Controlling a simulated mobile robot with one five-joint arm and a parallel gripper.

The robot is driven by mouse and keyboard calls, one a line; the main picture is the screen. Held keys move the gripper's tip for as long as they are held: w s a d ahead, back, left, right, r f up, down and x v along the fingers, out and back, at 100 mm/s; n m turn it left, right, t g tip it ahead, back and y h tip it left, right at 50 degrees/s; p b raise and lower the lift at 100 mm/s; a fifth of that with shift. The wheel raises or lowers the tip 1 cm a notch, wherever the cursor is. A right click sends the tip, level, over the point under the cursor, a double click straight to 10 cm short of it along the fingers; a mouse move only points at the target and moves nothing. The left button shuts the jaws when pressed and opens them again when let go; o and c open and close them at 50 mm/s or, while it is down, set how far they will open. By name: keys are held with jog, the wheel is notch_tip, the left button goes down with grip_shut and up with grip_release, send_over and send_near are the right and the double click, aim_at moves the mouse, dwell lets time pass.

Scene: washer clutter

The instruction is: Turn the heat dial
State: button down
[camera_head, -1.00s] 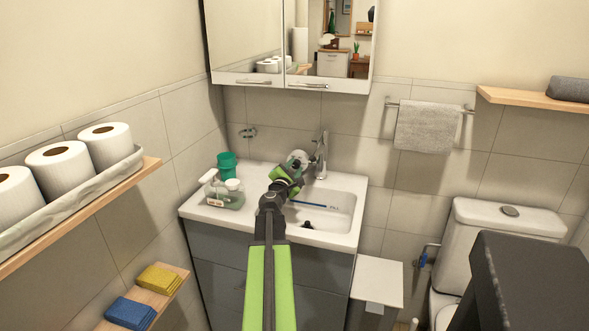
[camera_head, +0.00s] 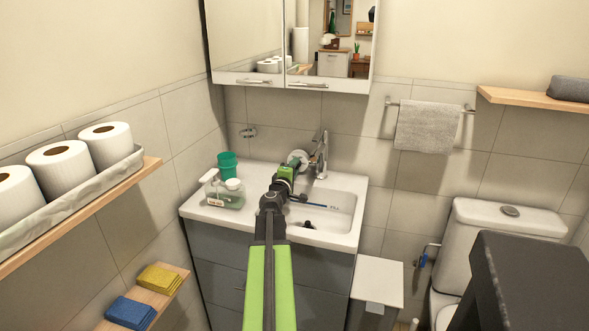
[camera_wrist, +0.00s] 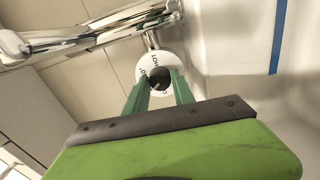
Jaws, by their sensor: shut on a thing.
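The heat dial, a round white plate (camera_wrist: 147,65) with dark marks and a dark centre knob (camera_wrist: 159,73), is in the upper middle of the wrist view. It also shows as a pale disc behind the sink in the head view (camera_head: 298,157). My gripper (camera_wrist: 159,87) has its two green fingers on either side of the dark knob, shut on it. In the head view my gripper (camera_head: 289,171) reaches over the sink to the dial. The fingers cover the dial's lower part, and its setting is too small to read.
A chrome faucet (camera_head: 321,155) stands just right of the dial. A mirror cabinet (camera_head: 245,40) hangs above.

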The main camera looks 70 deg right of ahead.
jog(key=shift+m, duration=0.6)
jog(key=c, duration=1.1)
grip_release()
jog(key=shift+o, duration=0.2)
jog(key=a, duration=0.7)
jog(key=shift+s+a, duration=0.25)
